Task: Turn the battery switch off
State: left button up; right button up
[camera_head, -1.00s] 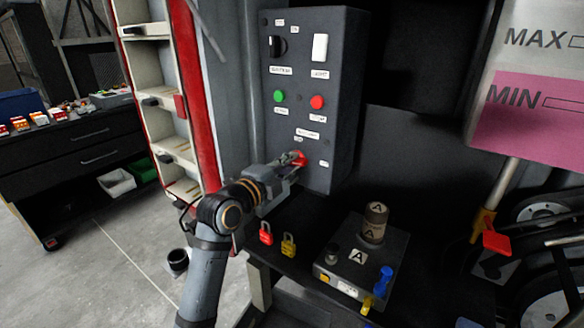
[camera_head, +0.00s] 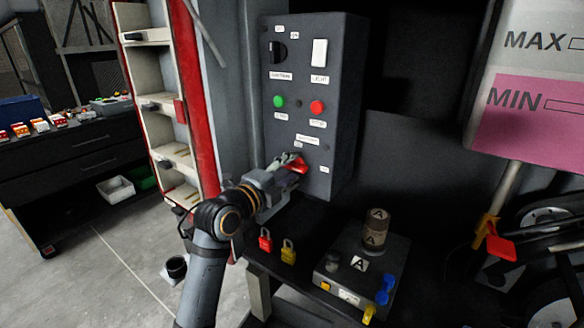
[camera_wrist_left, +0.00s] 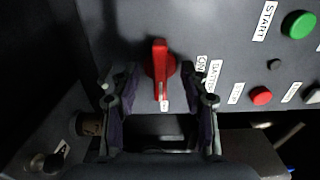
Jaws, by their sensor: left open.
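The battery switch is a red handle (camera_head: 301,167) low on the grey control panel (camera_head: 343,105). In the left wrist view the red handle (camera_wrist_left: 161,70) points down the picture, towards a small white label whose text I cannot read. The ON label (camera_wrist_left: 201,63) is off to its side, and the handle does not point at it. My left gripper (camera_head: 287,168) is at the panel beside the handle. In the left wrist view its open fingers (camera_wrist_left: 160,88) lie on both sides of the handle, with gaps showing. My right gripper is not in view.
Above the switch are a green button (camera_head: 278,102), a red button (camera_head: 317,107), a black rotary switch (camera_head: 278,50) and a white rocker (camera_head: 320,52). Below, red (camera_head: 265,239) and yellow padlocks (camera_head: 288,251) and a box marked A (camera_head: 345,280) are on the dark bench.

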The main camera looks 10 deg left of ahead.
pick_arm(q)
jog(key=v, duration=0.8)
jog(key=shift+s, duration=0.4)
jog(key=shift+a, duration=0.15)
